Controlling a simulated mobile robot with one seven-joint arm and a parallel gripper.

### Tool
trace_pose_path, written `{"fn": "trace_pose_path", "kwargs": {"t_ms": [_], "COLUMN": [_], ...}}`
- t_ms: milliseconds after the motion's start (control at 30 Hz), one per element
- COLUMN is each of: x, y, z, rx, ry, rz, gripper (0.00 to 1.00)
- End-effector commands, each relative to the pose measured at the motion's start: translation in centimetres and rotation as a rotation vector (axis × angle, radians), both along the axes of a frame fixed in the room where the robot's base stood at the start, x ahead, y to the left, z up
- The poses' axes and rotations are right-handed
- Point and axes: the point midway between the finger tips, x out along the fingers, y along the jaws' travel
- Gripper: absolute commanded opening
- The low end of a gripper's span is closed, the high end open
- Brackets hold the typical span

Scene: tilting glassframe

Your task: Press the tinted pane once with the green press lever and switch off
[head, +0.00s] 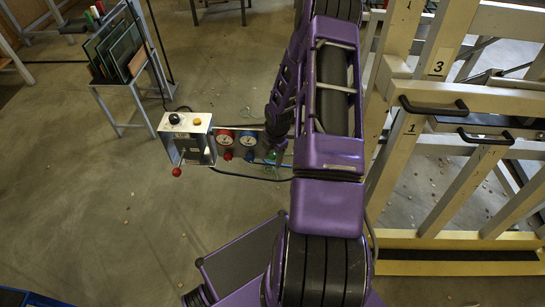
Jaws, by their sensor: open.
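My gripper (274,143) is at the end of my purple arm, pointing down at the right end of the row of gauges; its fingers are small and dark here. A green knob (271,156), likely the green press lever, shows right at the gripper; I cannot tell if they touch. A pale control box (206,143) stands to the left, with a black knob (174,118), an orange button (197,122) and a red ball-ended lever (177,172). The cream tilting frame (432,60) stands at right, partly behind my arm. I cannot make out the tinted pane in it.
Black handles (434,107) stick out from the frame. A grey rack (133,88) at upper left holds several panes. The floor at left is mostly clear.

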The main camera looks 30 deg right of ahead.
Motion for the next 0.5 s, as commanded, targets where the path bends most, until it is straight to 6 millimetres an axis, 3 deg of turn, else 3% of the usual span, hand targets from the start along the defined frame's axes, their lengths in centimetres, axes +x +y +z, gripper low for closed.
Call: {"fn": "trace_pose_path", "kwargs": {"t_ms": [233,500], "x": [0.0,-0.01], "y": [0.01,0.03], "z": [-0.04,-0.03], "rx": [0.0,0.0], "ry": [0.0,0.001], "rz": [0.0,0.0], "gripper": [0.65,0.16]}}
